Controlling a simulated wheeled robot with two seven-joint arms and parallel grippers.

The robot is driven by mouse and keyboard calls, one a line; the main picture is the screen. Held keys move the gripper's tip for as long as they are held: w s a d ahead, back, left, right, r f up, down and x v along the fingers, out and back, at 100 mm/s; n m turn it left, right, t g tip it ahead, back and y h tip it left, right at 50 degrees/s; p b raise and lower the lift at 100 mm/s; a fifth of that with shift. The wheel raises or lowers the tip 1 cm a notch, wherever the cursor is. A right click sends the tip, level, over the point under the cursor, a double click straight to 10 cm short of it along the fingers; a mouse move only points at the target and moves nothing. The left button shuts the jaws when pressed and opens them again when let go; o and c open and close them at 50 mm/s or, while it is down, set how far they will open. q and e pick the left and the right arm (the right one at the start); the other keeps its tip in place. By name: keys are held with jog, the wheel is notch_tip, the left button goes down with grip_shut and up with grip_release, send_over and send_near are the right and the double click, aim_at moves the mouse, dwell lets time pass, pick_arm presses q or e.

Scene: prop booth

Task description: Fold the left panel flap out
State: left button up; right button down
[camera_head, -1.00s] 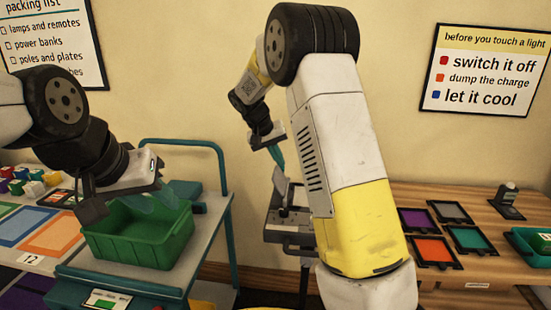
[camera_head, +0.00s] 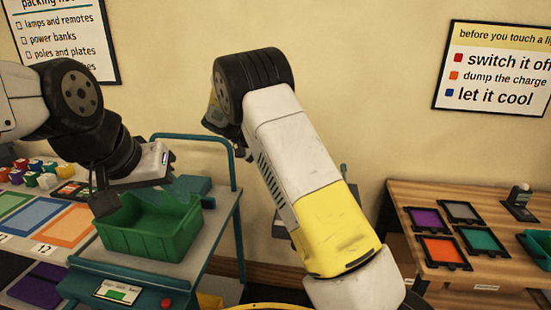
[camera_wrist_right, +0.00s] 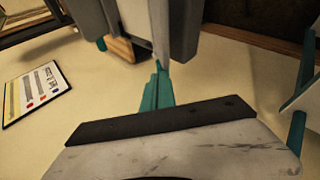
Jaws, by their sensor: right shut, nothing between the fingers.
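The grey panel stand (camera_head: 280,229) is mostly hidden behind my right arm in the head view; only small bits of it show beside the arm. In the right wrist view a grey upright panel (camera_wrist_right: 182,28) is close beyond my right gripper (camera_wrist_right: 158,72). The gripper's teal fingers are together and empty, with their tips close to the panel's lower edge; I cannot tell whether they touch. I cannot tell which part is the left flap. My left gripper (camera_head: 160,190) is over the green bin; its fingers are hard to make out.
The green bin (camera_head: 150,248) stands on a cart with a teal rail (camera_head: 238,175), left of my right arm. A wooden table (camera_head: 405,205) with coloured trays is at the right. A table with coloured mats (camera_head: 78,226) is at the left. A wall is behind.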

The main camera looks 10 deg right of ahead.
jog(key=shift+a+f+h, duration=0.25)
jog(key=shift+f+h, duration=0.15)
jog(key=shift+f, duration=0.05)
jog(key=shift+w+a+f, duration=0.1)
jog(key=shift+a+f, duration=0.1)
jog(key=shift+f, duration=0.05)
dwell(0.5)
